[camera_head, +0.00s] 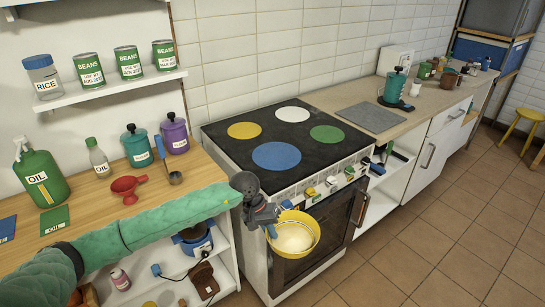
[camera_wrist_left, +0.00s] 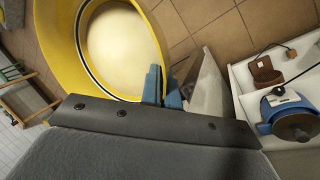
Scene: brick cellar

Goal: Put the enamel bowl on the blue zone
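The yellow enamel bowl (camera_head: 305,246) has a pale inside and a dark line near its rim. In the head view it hangs in front of the stove, below the cooktop's front edge. My left gripper (camera_head: 272,217) is shut on its rim. In the left wrist view the blue fingertips (camera_wrist_left: 163,87) pinch the wall of the bowl (camera_wrist_left: 62,40). The blue zone (camera_head: 276,156) is a bare round disc on the black cooktop, up and left of the bowl. My right gripper does not show.
The stove (camera_head: 330,150) also has yellow (camera_head: 244,130), white (camera_head: 292,114) and green (camera_head: 327,134) zones, all bare. Knobs (camera_head: 311,192) line its front. A wooden counter (camera_head: 90,195) at left holds a red funnel (camera_head: 127,188), a ladle (camera_head: 175,177) and canisters.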

